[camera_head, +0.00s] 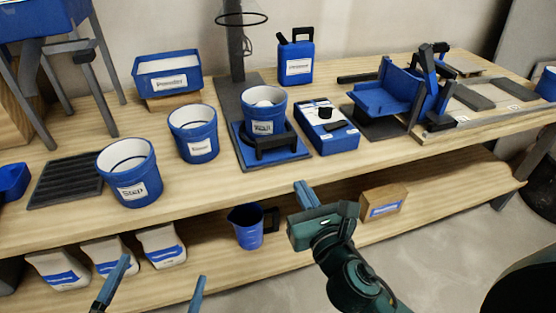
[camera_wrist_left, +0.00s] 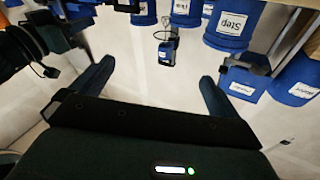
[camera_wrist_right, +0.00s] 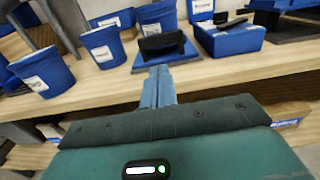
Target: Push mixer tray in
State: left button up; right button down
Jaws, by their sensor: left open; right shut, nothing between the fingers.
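The mixer tray (camera_head: 243,157) is a flat blue plate with a black handle (camera_head: 277,145) at its front, at the foot of the dark mixer stand (camera_head: 236,50). A labelled blue bucket (camera_head: 264,112) stands on it. My right gripper (camera_head: 304,190) is shut and empty, in front of and below the handle. In the right wrist view its closed fingers (camera_wrist_right: 158,85) point at the tray's black handle (camera_wrist_right: 162,45), with a gap seeming to remain. My left gripper (camera_head: 158,282) is open and empty, low at the front left; its spread fingers also show in the left wrist view (camera_wrist_left: 155,85).
Blue buckets (camera_head: 129,177) (camera_head: 193,137) stand left of the tray. A blue box (camera_head: 328,134) sits close on its right. Bags (camera_head: 162,246), a blue jug (camera_head: 247,228) and a cardboard box (camera_head: 383,203) are on the lower shelf. The bench's front edge lies below the tray.

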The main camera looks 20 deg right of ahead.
jog(key=b, duration=0.2)
send_near(278, 143)
jog(key=w, duration=0.5)
jog(key=shift+w+a+f, duration=0.1)
jog(key=shift+w+f, duration=0.05)
jog(key=shift+w, duration=0.1)
jog(key=shift+w+b, duration=0.35)
jog(key=shift+w, duration=0.25)
pick_arm(q)
jog(key=shift+w+d+n, duration=0.2)
jog(key=shift+d+n, duration=0.05)
jog(key=shift+n, duration=0.15)
pick_arm(e)
jog(key=shift+w, duration=0.1)
